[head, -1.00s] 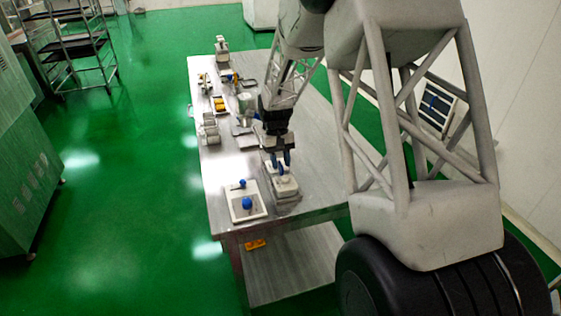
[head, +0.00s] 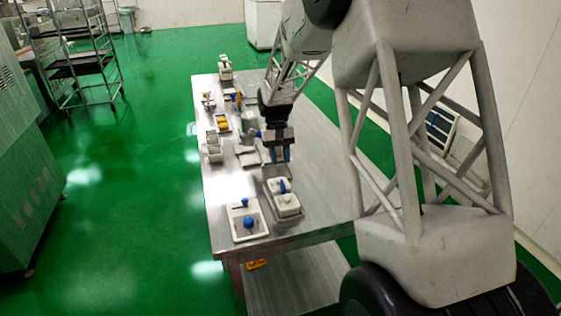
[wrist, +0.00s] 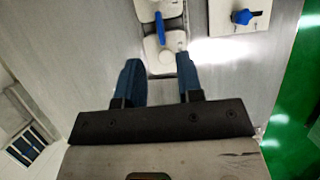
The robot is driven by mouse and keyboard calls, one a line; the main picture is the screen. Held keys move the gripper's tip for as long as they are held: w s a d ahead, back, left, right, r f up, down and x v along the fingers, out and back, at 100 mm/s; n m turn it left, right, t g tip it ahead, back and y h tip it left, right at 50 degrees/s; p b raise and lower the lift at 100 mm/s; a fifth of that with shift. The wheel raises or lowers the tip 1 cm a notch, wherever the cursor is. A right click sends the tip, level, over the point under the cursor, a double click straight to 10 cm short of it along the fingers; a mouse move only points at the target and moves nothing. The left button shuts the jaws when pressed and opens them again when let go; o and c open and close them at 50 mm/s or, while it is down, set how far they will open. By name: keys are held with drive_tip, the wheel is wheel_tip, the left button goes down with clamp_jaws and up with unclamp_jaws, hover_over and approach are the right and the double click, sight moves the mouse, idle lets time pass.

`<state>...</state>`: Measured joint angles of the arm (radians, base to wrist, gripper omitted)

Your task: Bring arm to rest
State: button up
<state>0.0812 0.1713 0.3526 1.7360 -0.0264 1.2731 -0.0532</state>
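My gripper (head: 279,154) is over the metal table (head: 318,190), behind a white box-shaped part with a blue handle (head: 285,203). In the wrist view my gripper (wrist: 158,75) has its two blue fingers spread apart, with nothing between them. My arm reaches down to the table from the upper right of the head view.
A white plate with blue knobs (head: 247,219) lies at the table's front left corner. Several small machine parts and a tray of yellow pieces (head: 222,123) line the left edge. A wheeled rack (head: 78,50) stands far left. The table's right side is clear.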

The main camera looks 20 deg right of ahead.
drive_tip(key=s+a+r+t, duration=0.2)
drive_tip(key=s+r, duration=0.4)
drive_tip(key=s, duration=0.3)
drive_tip(key=s+a+r+t, duration=0.1)
drive_tip(key=s+r, duration=0.6)
drive_tip(key=s, duration=0.3)
drive_tip(key=s+a+t, duration=0.2)
drive_tip(key=s+t, duration=0.2)
drive_tip(key=s, duration=1.8)
drive_tip(key=shift+s+a+r, duration=0.35)
drive_tip(key=shift+a, duration=0.05)
idle(0.4)
